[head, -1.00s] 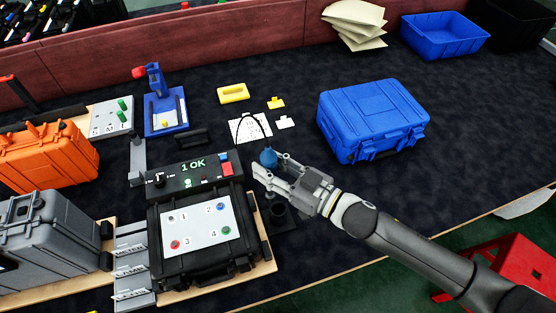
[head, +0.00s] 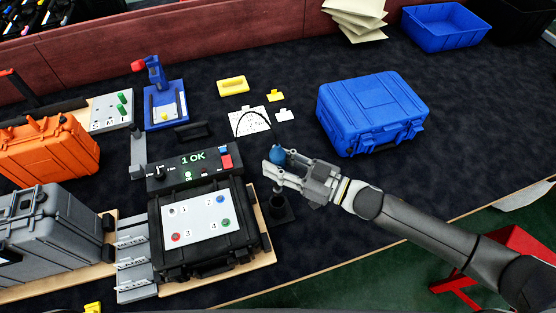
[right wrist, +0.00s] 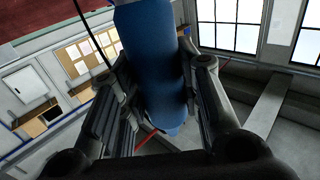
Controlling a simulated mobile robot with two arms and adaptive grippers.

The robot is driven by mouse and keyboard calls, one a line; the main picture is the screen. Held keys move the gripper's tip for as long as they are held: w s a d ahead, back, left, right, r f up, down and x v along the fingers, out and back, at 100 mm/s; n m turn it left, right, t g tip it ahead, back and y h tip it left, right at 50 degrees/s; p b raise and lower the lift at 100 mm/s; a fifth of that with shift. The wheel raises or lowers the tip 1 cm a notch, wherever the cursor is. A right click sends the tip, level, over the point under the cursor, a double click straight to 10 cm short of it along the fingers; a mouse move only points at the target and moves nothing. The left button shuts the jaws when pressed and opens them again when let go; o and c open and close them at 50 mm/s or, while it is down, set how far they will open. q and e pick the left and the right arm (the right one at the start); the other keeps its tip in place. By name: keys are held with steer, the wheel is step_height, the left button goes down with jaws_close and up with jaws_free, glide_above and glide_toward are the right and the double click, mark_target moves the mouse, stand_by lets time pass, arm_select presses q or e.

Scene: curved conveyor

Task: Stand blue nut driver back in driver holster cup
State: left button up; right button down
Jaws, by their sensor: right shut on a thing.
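The blue nut driver (head: 278,155) is between the fingers of my right gripper (head: 279,162), above the work surface. In the right wrist view its blue body (right wrist: 150,65) is clasped between both fingers and runs up out of the frame. In the head view only its rounded blue top shows clearly; the lower part is hidden by the gripper. The driver holster cup (head: 278,203), a small black cup on a dark base, stands just below the gripper in the picture, apart from the driver. My left gripper is not in view.
A black case (head: 197,256) with a white numbered plate stands left of the cup, below a display unit (head: 188,168) reading "1 OK". A closed blue case (head: 372,112) stands to the right. White and yellow pieces lie behind the gripper. The dark mat right of the cup is clear.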

mark_target(279, 188)
steer(key=shift+f+b, duration=0.95)
steer(key=shift+f, duration=0.6)
steer(key=shift+f+b, duration=3.05)
steer(key=shift+f, duration=1.05)
steer(key=shift+c, duration=1.7)
jaws_free()
steer(key=o, duration=0.3)
steer(key=shift+o, duration=0.2)
steer(key=shift+f, duration=0.15)
